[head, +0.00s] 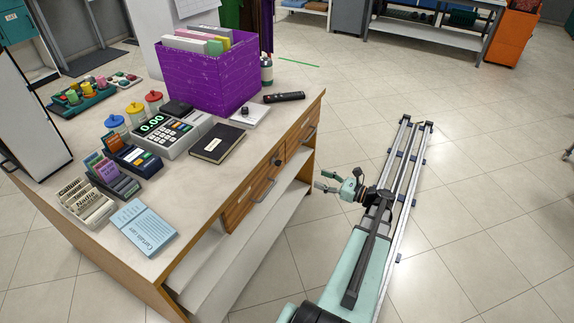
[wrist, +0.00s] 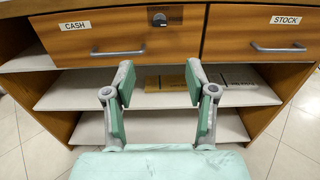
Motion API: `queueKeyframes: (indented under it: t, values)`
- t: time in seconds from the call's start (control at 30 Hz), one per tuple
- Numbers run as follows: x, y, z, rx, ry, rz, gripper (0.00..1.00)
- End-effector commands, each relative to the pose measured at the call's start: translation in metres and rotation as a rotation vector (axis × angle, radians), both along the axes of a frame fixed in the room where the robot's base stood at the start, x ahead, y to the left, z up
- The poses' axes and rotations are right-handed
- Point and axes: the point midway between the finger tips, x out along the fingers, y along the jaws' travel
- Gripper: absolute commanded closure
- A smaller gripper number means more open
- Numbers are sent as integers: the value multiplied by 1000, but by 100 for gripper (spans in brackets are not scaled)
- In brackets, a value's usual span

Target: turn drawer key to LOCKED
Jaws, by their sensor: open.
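The drawer lock (wrist: 159,18) is a small dark round piece on a grey square plate, high on the wooden CASH drawer (wrist: 180,39), right of its label. Its turn position and any LOCKED marking are too small to read. In the head view the lock (head: 277,162) is a dark spot on the counter's drawer front. My gripper (wrist: 158,78) is open and empty, its green-padded fingers spread wide, below the lock in the wrist view and apart from it. In the head view my gripper (head: 338,184) hangs off the counter's drawer side with a floor gap between.
The STOCK drawer (wrist: 230,35) is to the right; both drawers have bar handles (wrist: 117,52). Open white shelves (wrist: 65,92) lie below. The countertop (head: 240,165) holds a card terminal, a black notebook (head: 217,144) and a purple file box (head: 208,75). Floor beside my rail is clear.

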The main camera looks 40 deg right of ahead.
Motion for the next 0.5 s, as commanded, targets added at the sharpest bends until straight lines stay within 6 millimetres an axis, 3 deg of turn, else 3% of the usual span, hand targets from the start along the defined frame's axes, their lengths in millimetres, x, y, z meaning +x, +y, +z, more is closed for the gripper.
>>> queueKeyframes:
  t: [0.23, 0.5]
  values:
    - [26, 10, 0, 4, 4, 3, 44]
    - [75, 28, 0, 2, 4, 4, 44]
